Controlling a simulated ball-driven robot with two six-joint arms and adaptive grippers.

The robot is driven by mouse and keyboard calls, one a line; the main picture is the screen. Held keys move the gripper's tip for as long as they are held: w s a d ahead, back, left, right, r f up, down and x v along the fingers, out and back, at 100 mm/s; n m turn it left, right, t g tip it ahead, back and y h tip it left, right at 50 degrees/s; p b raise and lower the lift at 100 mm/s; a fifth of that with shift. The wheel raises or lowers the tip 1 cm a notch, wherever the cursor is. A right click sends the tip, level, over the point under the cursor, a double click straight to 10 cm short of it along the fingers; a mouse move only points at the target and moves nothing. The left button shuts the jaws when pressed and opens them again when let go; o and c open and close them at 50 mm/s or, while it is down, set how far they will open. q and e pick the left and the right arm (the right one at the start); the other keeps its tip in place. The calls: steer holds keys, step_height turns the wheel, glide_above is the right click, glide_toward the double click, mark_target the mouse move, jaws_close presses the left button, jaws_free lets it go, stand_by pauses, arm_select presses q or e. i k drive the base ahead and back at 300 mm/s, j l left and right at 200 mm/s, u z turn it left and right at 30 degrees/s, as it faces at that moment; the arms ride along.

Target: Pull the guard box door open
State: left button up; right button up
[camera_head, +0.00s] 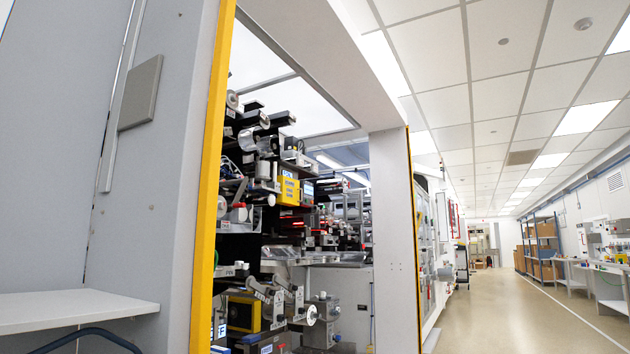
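A large grey machine enclosure (168,215) fills the left and middle of the head view. Its front has a tall opening with a yellow edge strip (212,180) on the left and a grey post (394,240) on the right. Through the opening I see rollers, motors and black plates of the machine (275,215). I cannot tell which panel is the guard box door, and no door handle is clear to me. Neither of my grippers is in view.
A white shelf (75,306) juts out at the lower left, with a dark curved tube (85,337) below it. A clear aisle floor (495,310) runs back on the right. Workbenches (605,285) and a rack with brown boxes (540,250) line the right wall.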

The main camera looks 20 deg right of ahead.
mark_target(290, 189)
steer(key=i+l+z, duration=0.45)
steer(key=i+z, duration=0.2)
steer(key=i+l+z, duration=0.1)
steer(key=i+z, duration=0.25)
steer(key=i+u, duration=0.15)
steer(key=i, duration=0.45)
steer(key=i+l+u, duration=0.2)
steer(key=i, duration=0.4)
steer(key=i+j+u, duration=0.1)
steer(key=i+u, duration=0.25)
steer(key=i, duration=0.25)
steer(key=i+l+u, duration=0.1)
steer(key=i+u, duration=0.25)
steer(key=i, duration=0.3)
steer(key=j+u, duration=0.15)
steer(key=u, duration=0.35)
steer(key=k+j+u, duration=0.1)
steer(key=u, duration=0.4)
steer(key=j+u, duration=0.25)
steer(key=u, duration=0.25)
steer(key=j+u, duration=0.2)
steer(key=u, duration=0.3)
steer(key=j, duration=0.15)
steer(key=i, duration=0.05)
